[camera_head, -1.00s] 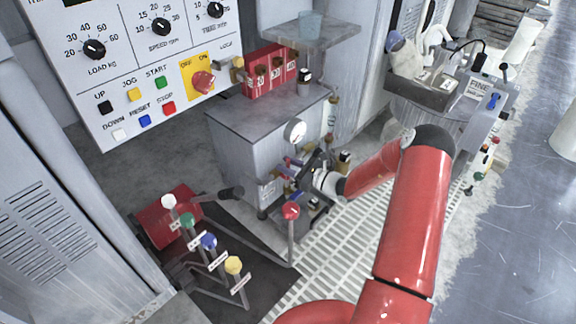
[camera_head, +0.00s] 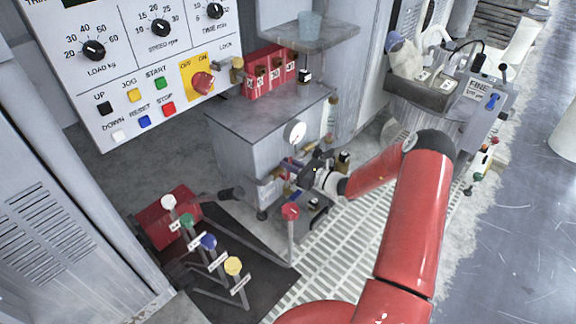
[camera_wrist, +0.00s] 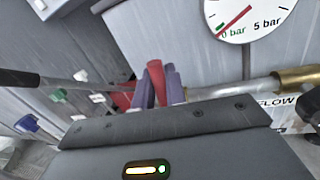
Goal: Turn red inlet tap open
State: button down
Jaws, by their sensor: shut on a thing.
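The red inlet tap's lever (camera_wrist: 156,82) shows in the middle of the wrist view, standing up between the purple-grey fingers of my gripper (camera_wrist: 159,88). The gripper is shut on the lever. A grey pipe with a brass fitting (camera_wrist: 298,80) runs to the right of it. In the camera_head view my gripper (camera_head: 298,172) is at the front of the grey cabinet, below the white round gauge (camera_head: 297,133). There the wrist largely hides the lever. In the wrist view the gauge (camera_wrist: 243,14) has a red needle near 0 bar.
Several colour-knobbed levers (camera_head: 208,242) stand to the left, and a red-knobbed lever (camera_head: 290,212) stands just below my gripper. The grey cabinet (camera_head: 255,140) is directly behind. A control panel (camera_head: 135,75) is at upper left. A pale floor grating (camera_head: 365,220) lies to the right.

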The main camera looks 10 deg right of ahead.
jog(key=w+d+f+m+t+b, duration=0.1)
jog(key=d+f+m+t, duration=0.1)
jog(key=m, duration=0.7)
jog(key=w+d+f+m+t+h+b, duration=0.1)
jog(key=w+d+f+m, duration=0.1)
jog(key=f+m, duration=0.3)
jog(key=shift+w+d+m+t+h, duration=0.3)
jog(key=shift+d+m+t, duration=0.15)
jog(key=shift+m, duration=1.95)
jog(key=c, duration=1.5)
grip_release()
jog(key=shift+s, duration=0.1)
jog(key=v, duration=0.7)
jog(key=shift+s+d, duration=0.2)
jog(key=shift+s, duration=0.05)
